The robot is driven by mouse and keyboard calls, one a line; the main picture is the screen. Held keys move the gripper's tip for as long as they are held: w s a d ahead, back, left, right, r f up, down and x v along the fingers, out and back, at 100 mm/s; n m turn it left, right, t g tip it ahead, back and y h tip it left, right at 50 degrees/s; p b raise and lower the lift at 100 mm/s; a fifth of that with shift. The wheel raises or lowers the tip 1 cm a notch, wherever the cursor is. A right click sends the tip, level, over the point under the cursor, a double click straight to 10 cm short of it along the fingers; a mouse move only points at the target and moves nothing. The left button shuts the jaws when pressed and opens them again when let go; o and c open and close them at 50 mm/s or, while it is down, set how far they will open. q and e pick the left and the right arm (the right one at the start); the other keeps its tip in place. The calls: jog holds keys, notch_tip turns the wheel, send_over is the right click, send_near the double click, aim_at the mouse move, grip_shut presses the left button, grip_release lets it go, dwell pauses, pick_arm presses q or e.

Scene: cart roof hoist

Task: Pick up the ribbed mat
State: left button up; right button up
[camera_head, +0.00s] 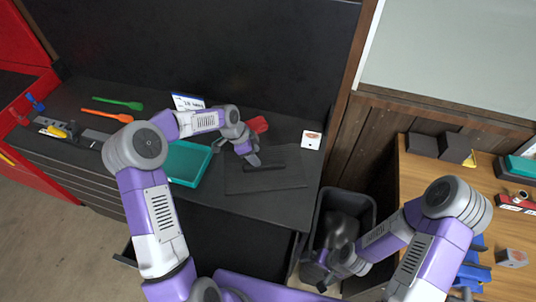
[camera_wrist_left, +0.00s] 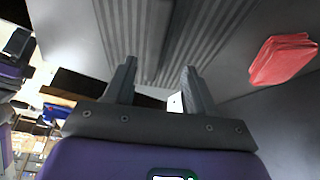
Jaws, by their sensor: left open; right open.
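The ribbed mat (camera_head: 280,182) lies flat and dark on the black bench top, right of the teal tray. In the left wrist view its ribbed surface (camera_wrist_left: 205,35) fills the upper middle, with a smooth raised strip across it. My left gripper (camera_head: 256,161) is open and empty, over the mat's left part near the dark strip. Its two fingers stand apart in the left wrist view (camera_wrist_left: 159,78); contact with the mat cannot be told. My right gripper (camera_head: 327,277) is open and empty, low down by the dark bin, away from the mat.
The teal tray (camera_head: 190,161) is left of the mat. A red folded cloth (camera_head: 257,125) and a white card (camera_head: 311,140) lie behind it. Green (camera_head: 118,103) and orange (camera_head: 107,115) utensils lie at left. A dark bin (camera_head: 366,212) stands between bench and wooden table (camera_head: 417,172).

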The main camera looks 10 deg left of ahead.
aim_at(263, 164)
pick_arm(q)
jog(key=shift+s+d+f, duration=0.4)
jog(key=shift+f, duration=0.25)
jog(key=p+x, duration=0.1)
jog(key=x, duration=0.3)
jog(key=shift+w+d+f, duration=0.15)
jog(key=shift+w+f, duration=0.1)
jog(key=shift+f, duration=0.05)
jog(key=shift+d+f, duration=0.1)
jog(key=shift+f, duration=0.15)
pick_arm(e)
jog(key=shift+s+r, duration=0.5)
jog(key=shift+r, duration=0.35)
pick_arm(q)
grip_shut()
